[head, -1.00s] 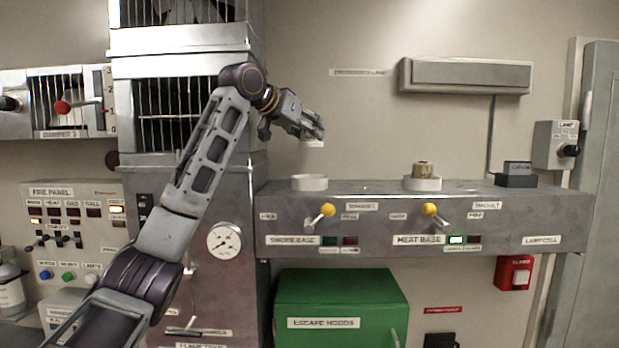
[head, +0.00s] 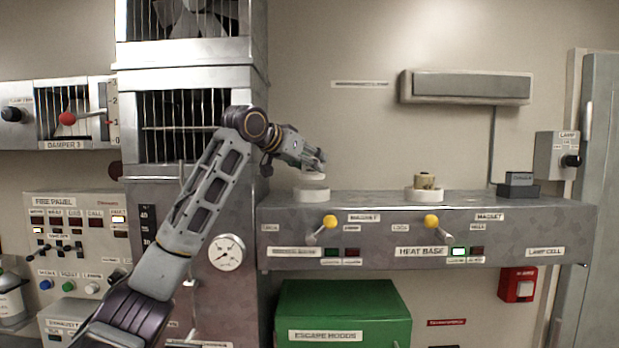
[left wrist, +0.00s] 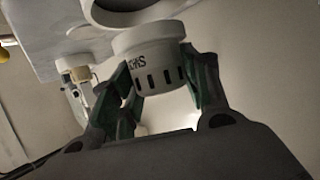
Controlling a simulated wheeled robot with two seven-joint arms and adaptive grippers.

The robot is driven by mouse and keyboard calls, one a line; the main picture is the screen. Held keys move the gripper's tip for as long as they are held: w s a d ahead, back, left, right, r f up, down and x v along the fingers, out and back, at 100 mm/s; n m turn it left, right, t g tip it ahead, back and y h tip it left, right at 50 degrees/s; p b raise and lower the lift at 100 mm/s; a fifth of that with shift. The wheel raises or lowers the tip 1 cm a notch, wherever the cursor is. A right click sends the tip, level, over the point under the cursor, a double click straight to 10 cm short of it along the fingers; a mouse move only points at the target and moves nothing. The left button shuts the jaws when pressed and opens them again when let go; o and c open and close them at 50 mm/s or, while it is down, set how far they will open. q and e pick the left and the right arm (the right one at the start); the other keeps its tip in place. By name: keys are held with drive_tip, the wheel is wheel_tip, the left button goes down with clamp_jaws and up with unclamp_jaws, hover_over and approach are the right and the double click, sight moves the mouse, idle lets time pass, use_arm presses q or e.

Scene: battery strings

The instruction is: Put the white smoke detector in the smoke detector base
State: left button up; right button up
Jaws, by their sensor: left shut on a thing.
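The white smoke detector (left wrist: 150,50) has dark slots around its side and dark lettering. My left gripper (left wrist: 158,82) is shut on it, with a green-padded finger on each side. In the head view the left gripper (head: 316,166) holds the detector (head: 313,177) just above the white ring-shaped smoke detector base (head: 311,194) on the grey shelf. The base's round rim also shows in the left wrist view (left wrist: 150,13), just beyond the detector. I cannot tell whether they touch. My right gripper is not in view.
The shelf's grey front (head: 375,240) carries two yellow-knobbed levers (head: 330,222) and (head: 431,221). A heat base (head: 423,194) holding a brass-coloured detector (head: 424,181) stands to the right. A dark box (head: 517,186) is farther right. A barred metal column (head: 185,125) stands behind my arm.

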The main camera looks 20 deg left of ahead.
sight(305, 174)
use_arm(q)
drive_tip(key=shift+f+p, duration=0.3)
drive_tip(key=shift+f, duration=1.75)
drive_tip(key=shift+f, duration=0.15)
drive_tip(key=o, duration=1)
drive_tip(key=shift+o, duration=0.2)
